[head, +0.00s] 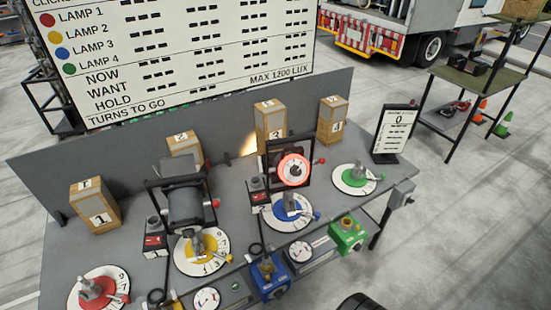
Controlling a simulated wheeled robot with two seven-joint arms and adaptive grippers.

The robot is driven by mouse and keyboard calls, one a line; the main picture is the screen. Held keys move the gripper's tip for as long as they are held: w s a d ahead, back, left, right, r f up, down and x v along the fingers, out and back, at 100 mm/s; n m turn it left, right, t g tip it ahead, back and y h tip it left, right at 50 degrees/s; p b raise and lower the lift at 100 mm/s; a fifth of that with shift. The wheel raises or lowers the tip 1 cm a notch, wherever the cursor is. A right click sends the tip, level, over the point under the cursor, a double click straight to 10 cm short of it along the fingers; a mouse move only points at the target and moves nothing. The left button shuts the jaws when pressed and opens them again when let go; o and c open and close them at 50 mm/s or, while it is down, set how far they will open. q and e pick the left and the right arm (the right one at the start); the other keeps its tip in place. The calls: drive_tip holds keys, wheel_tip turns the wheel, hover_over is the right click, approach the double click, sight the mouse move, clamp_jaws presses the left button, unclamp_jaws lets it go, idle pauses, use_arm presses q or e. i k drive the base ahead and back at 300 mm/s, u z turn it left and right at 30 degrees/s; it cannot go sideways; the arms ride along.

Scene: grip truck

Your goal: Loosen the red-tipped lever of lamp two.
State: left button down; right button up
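Lamp two (186,206) is a dark grey drum in a black yoke above the yellow dial (183,251), in the left half of the bench. Its red-tipped lever (215,203) sticks out from the right side of the yoke. I cannot tell from this view whether the lever is tight or loose. A second, orange-tipped lever (229,258) sits low at the right of the yellow dial. Neither of my grippers is in view.
Lamp three (293,170), glowing red, stands above the blue dial (275,220) with its own red-tipped lever (320,161). A red dial (81,294) and green dial (365,186) flank them. Blue (269,283) and green (346,238) boxes line the front. Numbered cartons (96,208) stand behind.

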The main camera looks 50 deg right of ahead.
sight(321, 161)
drive_tip(key=u, duration=0.3)
drive_tip(key=k, duration=1.25)
drive_tip(key=z, duration=1.45)
drive_tip(key=i, duration=0.4)
